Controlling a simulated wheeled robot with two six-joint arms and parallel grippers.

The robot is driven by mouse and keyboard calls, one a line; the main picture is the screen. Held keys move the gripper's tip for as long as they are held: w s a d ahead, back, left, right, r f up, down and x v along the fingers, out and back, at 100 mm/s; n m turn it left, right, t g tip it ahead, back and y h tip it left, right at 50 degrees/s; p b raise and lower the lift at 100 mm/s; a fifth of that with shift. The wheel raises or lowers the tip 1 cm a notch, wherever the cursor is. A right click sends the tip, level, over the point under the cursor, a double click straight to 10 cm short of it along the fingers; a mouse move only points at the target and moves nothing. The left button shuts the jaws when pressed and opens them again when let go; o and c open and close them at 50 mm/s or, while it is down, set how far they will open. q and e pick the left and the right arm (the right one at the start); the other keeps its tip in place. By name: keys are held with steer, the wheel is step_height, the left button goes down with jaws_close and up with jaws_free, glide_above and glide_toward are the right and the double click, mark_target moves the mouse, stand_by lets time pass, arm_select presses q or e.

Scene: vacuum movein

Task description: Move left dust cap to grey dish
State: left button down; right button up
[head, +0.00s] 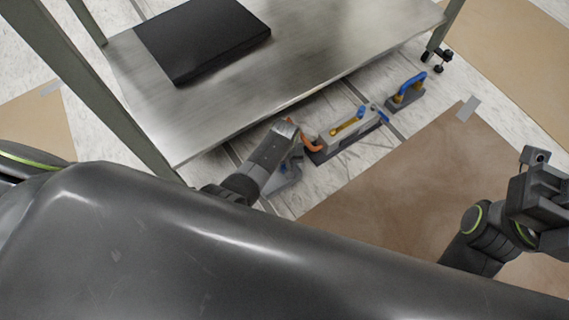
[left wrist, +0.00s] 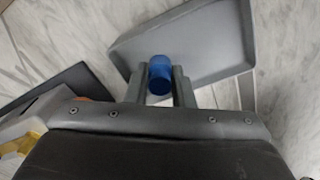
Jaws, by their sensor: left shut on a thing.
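The dust cap (left wrist: 160,74) is blue and round. In the left wrist view it sits between the two fingers of my left gripper (left wrist: 161,86), which is shut on it. Behind the cap is the grey dish (left wrist: 205,45), a shallow tray with raised edges. The cap overlaps the dish in this view; I cannot tell whether it touches the dish floor. In the head view my left gripper (head: 289,160) is at the grey dish (head: 287,181), partly hiding it. My right gripper (head: 540,190) is at the right edge, away from the dish; its fingers are unclear.
A grey fixture (head: 345,138) with yellow, orange and blue parts lies just right of the dish. A blue-handled tool (head: 405,92) lies beyond it. A metal shelf (head: 330,35) with a black slab (head: 200,38) stands close above. Brown floor sheet (head: 400,190) is clear.

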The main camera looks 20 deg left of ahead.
arm_select(q)
steer(key=c, duration=0.7)
jaws_free()
steer(key=shift+r, duration=0.1)
